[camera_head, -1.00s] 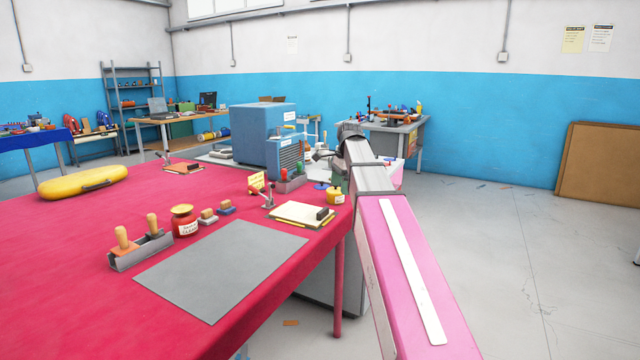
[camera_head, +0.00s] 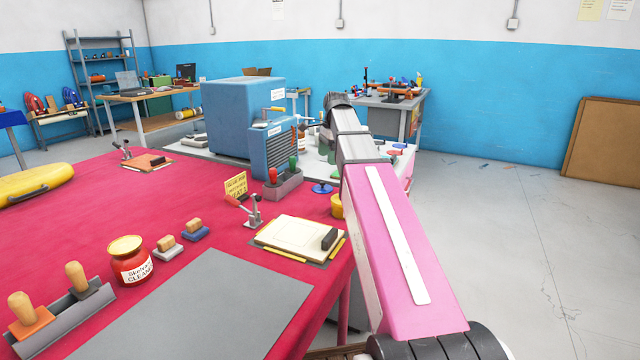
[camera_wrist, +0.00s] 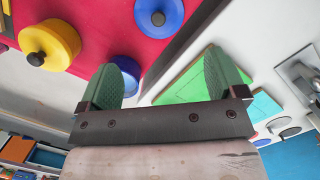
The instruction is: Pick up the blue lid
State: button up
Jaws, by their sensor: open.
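A flat blue lid (camera_head: 326,188) lies on the red table near its far right corner, left of my pink arm. In the wrist view a round blue lid (camera_wrist: 160,14) with a grey knob lies on the red surface at the top, beyond the fingertips. A second blue round thing (camera_wrist: 128,70) shows partly behind the left finger; I cannot tell which of the two is the one in the head view. My gripper (camera_wrist: 163,82) has its green fingers wide apart with nothing between them. In the head view the fingers are not clearly visible behind the arm.
A yellow pot (camera_head: 337,206) with a black-knobbed top (camera_wrist: 50,44) stands close by. A grey holder (camera_head: 284,184) with red and green handles, a toggle clamp (camera_head: 247,209) and a clipboard (camera_head: 296,236) are near. A blue machine (camera_head: 240,120) stands behind. A grey mat (camera_head: 200,315) is bare.

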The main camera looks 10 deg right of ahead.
send_over(326, 187)
notch_tip(326, 187, down, 5)
jog(key=shift+w+f, duration=0.1)
jog(key=shift+f, duration=0.1)
jog(key=shift+a+f, duration=0.2)
jog(key=shift+f, duration=0.65)
jog(key=shift+a+f, duration=0.25)
jog(key=shift+f, duration=0.55)
jog(key=shift+a+f, duration=0.2)
jog(key=shift+f, duration=0.65)
jog(key=shift+s, duration=0.2)
jog(key=c, duration=1.1)
jog(key=shift+o, duration=0.2)
